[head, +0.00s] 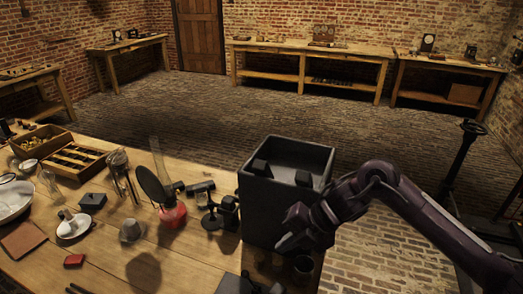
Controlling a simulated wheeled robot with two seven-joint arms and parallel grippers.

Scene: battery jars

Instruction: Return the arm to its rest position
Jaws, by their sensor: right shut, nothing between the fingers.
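My right arm (430,215) comes in from the right edge, dark and bent at the elbow. My right gripper (286,240) is at the front right corner of a tall grey open-topped box (262,212) on the wooden table. The gripper is shut and holds nothing. It overlaps the box's front in the picture; I cannot tell whether they touch. My left gripper is not in view.
A red-based item with a dark disc (172,214), glassware and trays crowd the table's left. Brick floor (380,265) lies open to the right. A dark stand (462,155) is farther right.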

